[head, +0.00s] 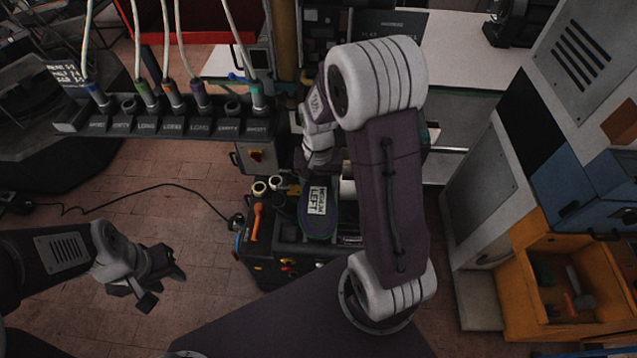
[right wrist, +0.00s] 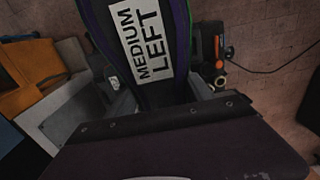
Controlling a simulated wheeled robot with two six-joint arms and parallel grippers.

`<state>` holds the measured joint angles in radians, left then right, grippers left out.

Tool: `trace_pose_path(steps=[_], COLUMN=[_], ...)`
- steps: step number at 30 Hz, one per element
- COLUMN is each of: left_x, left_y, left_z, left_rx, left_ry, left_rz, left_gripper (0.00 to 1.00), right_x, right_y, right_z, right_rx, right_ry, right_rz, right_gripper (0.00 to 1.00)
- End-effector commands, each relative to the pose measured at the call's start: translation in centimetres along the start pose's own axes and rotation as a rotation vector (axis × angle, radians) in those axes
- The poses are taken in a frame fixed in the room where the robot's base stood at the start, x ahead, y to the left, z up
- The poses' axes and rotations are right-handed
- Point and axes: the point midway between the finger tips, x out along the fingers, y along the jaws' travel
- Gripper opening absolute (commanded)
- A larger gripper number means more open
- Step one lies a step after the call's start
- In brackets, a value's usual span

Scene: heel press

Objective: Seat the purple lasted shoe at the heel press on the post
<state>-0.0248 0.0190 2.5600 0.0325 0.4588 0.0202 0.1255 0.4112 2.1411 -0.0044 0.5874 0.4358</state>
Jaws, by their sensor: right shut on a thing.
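The purple lasted shoe (head: 318,222) with a white "MEDIUM LEFT" label is at the heel press (head: 290,257) in the middle of the head view, label facing up. My right gripper (head: 314,172) is shut on the shoe at its far end; the fingertips are partly hidden by my wrist. The shoe (right wrist: 143,45) fills the upper middle of the right wrist view, label toward the camera. The post is hidden, so I cannot tell whether the shoe touches it. My left gripper (head: 166,284) is open and empty over the floor at left.
A dark rack (head: 165,122) with several corded tools stands at upper left. An orange-handled tool (head: 257,222) sits left of the shoe. An orange cabinet (head: 525,295) with an open bin is at right. A black cable (head: 140,188) crosses the open brick floor.

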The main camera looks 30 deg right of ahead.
Motion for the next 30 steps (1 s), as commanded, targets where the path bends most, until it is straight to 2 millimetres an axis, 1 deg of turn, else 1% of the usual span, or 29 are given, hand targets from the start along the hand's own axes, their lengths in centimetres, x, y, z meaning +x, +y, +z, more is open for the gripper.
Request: trace_pose_path(steps=[15,30], left_x=[-0.03,0.42], left_y=[0.00,-0.01], left_z=[0.00,0.04], left_rx=[0.000,0.000], left_ry=[0.000,0.000], left_rz=[0.000,0.000], left_gripper=[0.36,0.36], right_x=[-0.08,0.55], right_y=[-0.04,-0.03], right_z=[-0.09,-0.07], right_rx=[0.000,0.000], right_ry=[0.003,0.003], right_rz=[-0.001,-0.001], right_gripper=[0.03,0.03])
